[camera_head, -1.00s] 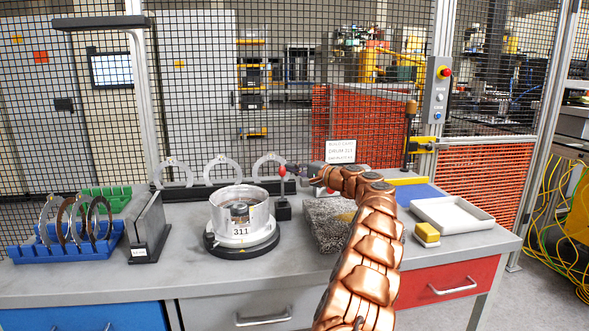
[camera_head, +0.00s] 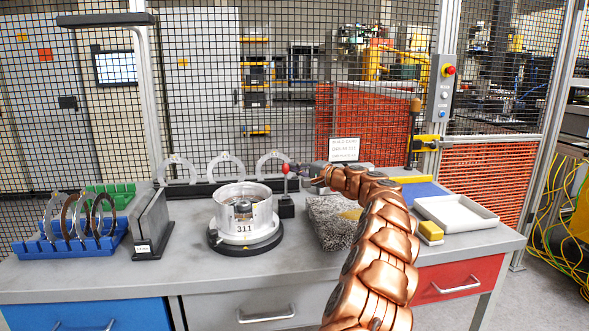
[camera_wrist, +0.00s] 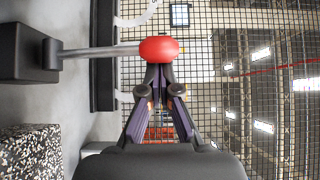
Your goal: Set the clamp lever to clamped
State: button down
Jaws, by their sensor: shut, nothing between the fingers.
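The clamp lever has a red knob (camera_head: 285,168) on a short metal rod, standing up from a dark block (camera_head: 286,207) just right of the round drum fixture (camera_head: 243,212) marked 311. In the wrist view the red knob (camera_wrist: 159,50) sits straight ahead of the fingertips, with the rod running left to the black block (camera_wrist: 30,53). My gripper (camera_wrist: 158,72) is shut with nothing between its fingers. Its tips are at the knob, touching or very close; I cannot tell which. In the head view my gripper (camera_head: 303,170) is right of the knob, partly hidden by my arm.
A speckled grey block (camera_head: 330,222) lies under my arm. A yellow block (camera_head: 430,231) and a white tray (camera_head: 425,205) are at right. A dark upright holder (camera_head: 150,225) and blue rack (camera_head: 70,246) with rings stand left. Mesh fencing closes the back.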

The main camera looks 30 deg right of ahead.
jog(key=shift+s+a+f+b, duration=0.1)
jog(key=shift+s+f+b, duration=0.1)
jog(key=shift+b, duration=0.45)
